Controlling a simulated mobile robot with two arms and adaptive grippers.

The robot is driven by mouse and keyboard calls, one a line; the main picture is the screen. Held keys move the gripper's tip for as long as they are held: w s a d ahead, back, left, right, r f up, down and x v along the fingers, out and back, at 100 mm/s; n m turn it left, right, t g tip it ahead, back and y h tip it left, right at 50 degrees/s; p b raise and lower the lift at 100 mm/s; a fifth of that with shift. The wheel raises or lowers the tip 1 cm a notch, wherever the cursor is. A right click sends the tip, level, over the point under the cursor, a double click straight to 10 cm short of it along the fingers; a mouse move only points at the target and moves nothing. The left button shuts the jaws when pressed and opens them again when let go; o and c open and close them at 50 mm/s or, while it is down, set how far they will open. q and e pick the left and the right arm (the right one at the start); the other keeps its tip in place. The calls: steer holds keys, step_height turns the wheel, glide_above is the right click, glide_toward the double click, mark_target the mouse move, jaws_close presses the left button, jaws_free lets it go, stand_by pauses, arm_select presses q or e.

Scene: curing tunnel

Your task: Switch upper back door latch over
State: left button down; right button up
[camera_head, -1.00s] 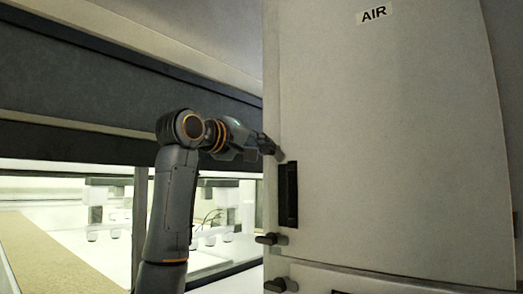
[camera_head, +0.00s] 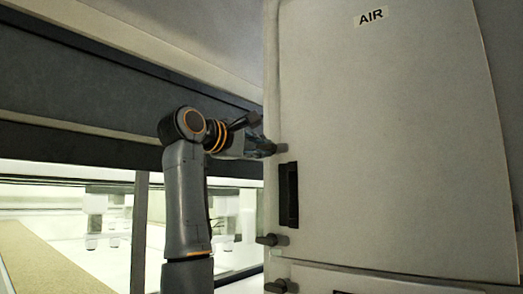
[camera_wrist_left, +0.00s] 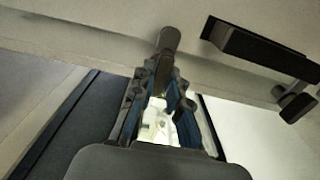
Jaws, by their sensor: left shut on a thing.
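The AIR door (camera_head: 400,130) is a tall pale panel, and it is closed as far as I see. Its upper latch (camera_head: 281,148) is a small dark lever at the left edge, above the black recessed handle (camera_head: 288,195). My left gripper (camera_head: 268,149) reaches it from the left, roughly level. In the left wrist view the latch (camera_wrist_left: 168,40) sticks out between the fingertips of the gripper (camera_wrist_left: 164,70), which is shut on it. The gripper hides part of the latch. My right gripper is not in view.
A lower latch (camera_head: 271,240) sits below the handle; it also shows in the left wrist view (camera_wrist_left: 297,102). Another dark latch (camera_head: 281,286) is at the bottom edge. Left of the door is a lit tunnel opening with a tan belt (camera_head: 45,260).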

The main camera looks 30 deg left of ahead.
arm_select(q)
steer(key=shift+f+n, duration=0.1)
steer(key=shift+n, duration=0.2)
steer(key=c, duration=1.3)
jaws_free()
steer(key=shift+a, duration=0.1)
steer(key=shift+s, duration=0.1)
steer(key=shift+s, duration=0.15)
steer(key=s, duration=0.7)
steer(key=s+a, duration=0.1)
steer(key=s, duration=0.3)
steer(key=shift+s, duration=0.3)
